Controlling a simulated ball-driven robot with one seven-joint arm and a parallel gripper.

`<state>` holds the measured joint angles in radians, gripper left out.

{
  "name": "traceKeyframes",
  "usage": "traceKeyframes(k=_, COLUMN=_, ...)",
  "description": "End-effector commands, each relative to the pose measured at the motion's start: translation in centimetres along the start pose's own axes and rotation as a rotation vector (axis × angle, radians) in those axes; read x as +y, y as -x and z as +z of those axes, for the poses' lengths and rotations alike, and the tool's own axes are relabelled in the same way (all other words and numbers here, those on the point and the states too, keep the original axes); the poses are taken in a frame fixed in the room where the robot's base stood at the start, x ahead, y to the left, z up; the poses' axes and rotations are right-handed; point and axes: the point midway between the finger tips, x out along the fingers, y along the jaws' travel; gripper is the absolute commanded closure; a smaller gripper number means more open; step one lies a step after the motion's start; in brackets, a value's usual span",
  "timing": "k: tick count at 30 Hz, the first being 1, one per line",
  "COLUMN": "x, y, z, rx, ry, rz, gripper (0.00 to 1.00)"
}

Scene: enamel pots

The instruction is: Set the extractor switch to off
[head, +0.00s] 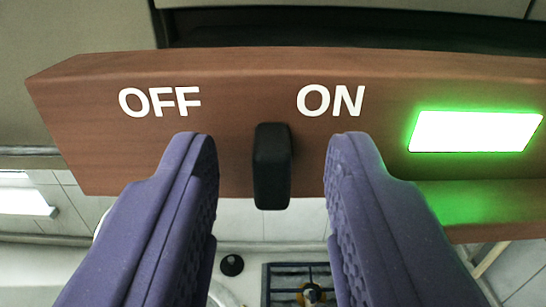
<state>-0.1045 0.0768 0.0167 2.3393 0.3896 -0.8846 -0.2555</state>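The extractor switch is a black lever (272,166) on a brown wooden panel (235,92). The panel has white OFF lettering (160,101) on the left and ON lettering (330,100) on the right. The lever hangs between the two words, slightly nearer to ON. A green-edged indicator (475,131) is lit at the right. My gripper (271,150) has two purple fingers, open, one on each side of the lever. Clear gaps show between both fingers and the lever in the picture. How far the fingertips are from the panel in depth I cannot tell.
Below the panel lie a hob with a dark grate (285,283) and a small black knob-like thing (231,265), partly hidden by my fingers. White tiles (240,222) show behind. A dark recess (350,27) runs above the panel.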

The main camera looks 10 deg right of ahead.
Motion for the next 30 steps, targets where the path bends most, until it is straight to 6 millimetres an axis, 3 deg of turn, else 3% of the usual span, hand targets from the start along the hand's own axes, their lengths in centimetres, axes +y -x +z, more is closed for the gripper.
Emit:
traceKeyframes(k=3, x=0.0, y=0.02, z=0.02, rx=0.0, ry=0.0, rz=0.0, gripper=0.64)
traceKeyframes(k=8, x=-0.01, y=0.03, z=0.01, rx=0.0, ry=0.0, rz=0.0, gripper=1.0)
traceKeyframes(k=30, x=-0.02, y=0.04, z=0.0, rx=0.0, ry=0.0, rz=0.0, gripper=1.0)
